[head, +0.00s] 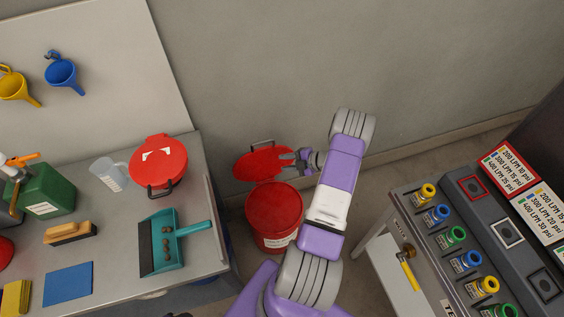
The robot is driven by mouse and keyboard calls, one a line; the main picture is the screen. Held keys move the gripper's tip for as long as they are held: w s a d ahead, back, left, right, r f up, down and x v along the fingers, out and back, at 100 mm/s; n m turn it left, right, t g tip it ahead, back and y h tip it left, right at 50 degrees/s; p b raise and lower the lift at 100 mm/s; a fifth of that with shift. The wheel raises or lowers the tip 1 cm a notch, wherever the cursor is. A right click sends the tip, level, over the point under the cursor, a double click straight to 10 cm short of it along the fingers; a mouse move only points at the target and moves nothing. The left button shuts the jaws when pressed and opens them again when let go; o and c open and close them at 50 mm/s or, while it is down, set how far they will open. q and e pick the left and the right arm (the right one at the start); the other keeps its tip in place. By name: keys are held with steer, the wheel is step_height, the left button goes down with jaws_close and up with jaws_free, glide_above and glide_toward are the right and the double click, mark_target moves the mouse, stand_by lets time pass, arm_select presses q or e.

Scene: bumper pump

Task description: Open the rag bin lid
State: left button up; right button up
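The red rag bin (272,238) stands on the floor between the workbench and the grey cabinet. Its round red lid (256,166) is raised and tilted up behind the bin, with a dark handle at its far edge. The bin's mouth faces up towards me and looks red inside. My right gripper (289,159) is at the right edge of the lid, close to or touching it. Its fingers are too small to tell whether they are apart or closed on the lid. My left gripper is not in view.
The workbench (200,262) on the left holds a red lidded container (160,160), teal dustpan (160,255), brush (70,233), clear jug (108,174) and green can (45,192). The cabinet (416,225) on the right carries coloured fittings. A wall stands behind the bin.

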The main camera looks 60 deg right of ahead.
mark_target(266, 142)
steer(key=shift+o, duration=0.2)
steer(key=w+t+h+b, duration=0.1)
steer(key=w+t+b, duration=0.1)
steer(key=w+b, duration=0.1)
steer(key=w+f+t+h+b, duration=0.1)
steer(key=b, duration=0.1)
steer(key=shift+w+d+h, duration=0.15)
steer(key=shift+d+h, duration=0.15)
steer(key=w+h+b, duration=0.1)
steer(key=w+d+t+h+b, duration=0.1)
steer(key=h+b, duration=0.1)
steer(key=w+h+b, duration=0.1)
steer(key=h+b, duration=0.1)
steer(key=shift+w+d+r, duration=0.2)
steer(key=shift+d+r, duration=0.1)
steer(key=shift+d, duration=0.1)
steer(key=b+x, duration=0.2)
steer(key=x, duration=0.5)
steer(key=shift+w+r, duration=0.15)
steer(key=shift+w, duration=0.05)
jaws_close()
